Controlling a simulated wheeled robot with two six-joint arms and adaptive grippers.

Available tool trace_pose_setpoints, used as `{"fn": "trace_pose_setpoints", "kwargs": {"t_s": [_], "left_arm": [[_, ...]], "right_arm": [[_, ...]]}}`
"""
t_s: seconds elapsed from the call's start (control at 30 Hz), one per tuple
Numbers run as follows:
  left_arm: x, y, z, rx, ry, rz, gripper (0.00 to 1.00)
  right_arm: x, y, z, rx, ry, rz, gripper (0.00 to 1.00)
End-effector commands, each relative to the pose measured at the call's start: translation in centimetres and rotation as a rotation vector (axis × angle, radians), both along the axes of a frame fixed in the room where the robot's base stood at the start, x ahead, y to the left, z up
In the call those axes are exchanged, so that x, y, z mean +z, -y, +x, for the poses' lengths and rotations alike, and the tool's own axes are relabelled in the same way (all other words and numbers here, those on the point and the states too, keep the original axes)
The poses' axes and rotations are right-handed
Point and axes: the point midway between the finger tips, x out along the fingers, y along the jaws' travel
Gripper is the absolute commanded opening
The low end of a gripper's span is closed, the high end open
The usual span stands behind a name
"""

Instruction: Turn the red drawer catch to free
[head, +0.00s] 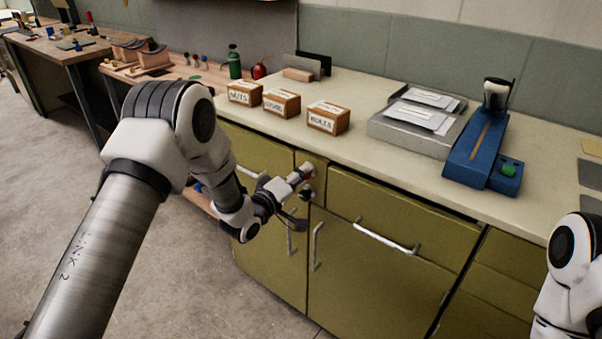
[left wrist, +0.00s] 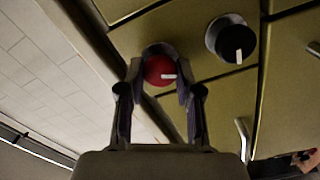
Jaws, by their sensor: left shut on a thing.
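The red drawer catch (left wrist: 160,69) is a round red knob with a short white mark, on the olive cabinet front. In the left wrist view its mark points to the right. My left gripper (left wrist: 160,80) is shut on it, with one finger on each side. In the head view the left gripper (head: 300,176) reaches the panel between two drawers, and only a bit of red (head: 309,174) shows past the fingers. My right gripper is out of view.
A black knob (left wrist: 236,42) with a white mark sits close beside the red one; it also shows in the head view (head: 307,193). Drawer handles (head: 386,238) stick out nearby. The counter above holds labelled boxes (head: 328,118), grey trays (head: 410,130) and a blue device (head: 478,145).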

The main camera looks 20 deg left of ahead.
Motion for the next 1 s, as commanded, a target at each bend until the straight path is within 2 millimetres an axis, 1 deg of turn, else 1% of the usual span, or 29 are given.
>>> {"fn": "trace_pose_setpoints", "kwargs": {"t_s": [0.2, 0.5, 0.73, 1.0], "left_arm": [[0.08, -0.06, 0.04, 0.001, -0.065, -0.180, 0.00], [-0.06, -0.07, 0.05, 0.001, -0.131, -0.363, 0.00], [-0.10, -0.07, 0.05, 0.001, -0.156, -0.430, 0.00], [-0.13, -0.07, 0.05, 0.000, -0.160, -0.445, 0.00]], "right_arm": [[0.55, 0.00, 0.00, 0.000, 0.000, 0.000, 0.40], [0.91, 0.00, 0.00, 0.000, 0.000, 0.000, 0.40], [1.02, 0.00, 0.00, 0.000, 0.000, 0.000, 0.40], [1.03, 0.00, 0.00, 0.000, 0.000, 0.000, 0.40]]}}
